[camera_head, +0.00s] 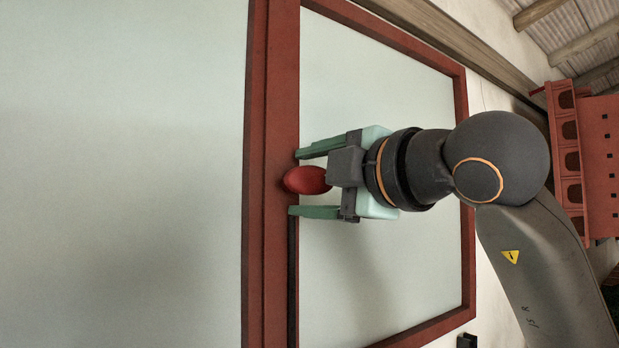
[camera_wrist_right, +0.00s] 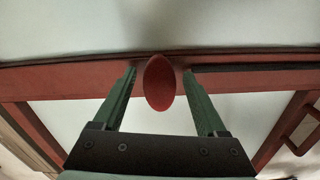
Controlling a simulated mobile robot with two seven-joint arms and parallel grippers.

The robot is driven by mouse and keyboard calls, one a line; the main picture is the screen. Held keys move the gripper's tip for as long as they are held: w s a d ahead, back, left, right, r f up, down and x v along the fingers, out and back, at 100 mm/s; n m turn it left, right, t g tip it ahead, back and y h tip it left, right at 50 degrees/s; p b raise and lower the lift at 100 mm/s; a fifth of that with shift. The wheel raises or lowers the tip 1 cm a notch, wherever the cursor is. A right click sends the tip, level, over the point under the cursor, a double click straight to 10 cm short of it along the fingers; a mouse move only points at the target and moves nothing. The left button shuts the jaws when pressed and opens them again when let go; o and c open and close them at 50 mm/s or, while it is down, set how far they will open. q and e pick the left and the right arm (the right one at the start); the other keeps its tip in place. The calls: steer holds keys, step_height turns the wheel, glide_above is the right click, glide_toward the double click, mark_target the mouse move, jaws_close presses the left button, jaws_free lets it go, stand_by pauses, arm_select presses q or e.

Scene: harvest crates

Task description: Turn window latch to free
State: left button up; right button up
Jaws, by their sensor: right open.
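The window latch (camera_head: 306,180) is a red oval knob on the red window frame bar. In the right wrist view the latch (camera_wrist_right: 159,83) shows at the top middle, its long side pointing toward my gripper. My right gripper (camera_head: 293,182) is open, with one green finger on each side of the latch. In the right wrist view the fingers of my right gripper (camera_wrist_right: 160,70) have visible gaps to the latch on both sides. Whether the fingertips touch the frame bar is hard to tell. My left gripper is not in view.
The red window frame (camera_head: 272,100) surrounds pale panes. A red handle (camera_wrist_right: 301,130) shows at the right of the wrist view. A red shelf-like structure (camera_head: 598,150) stands at the far right, beneath wooden roof beams (camera_head: 585,40).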

jaws_close()
stand_by(0.4)
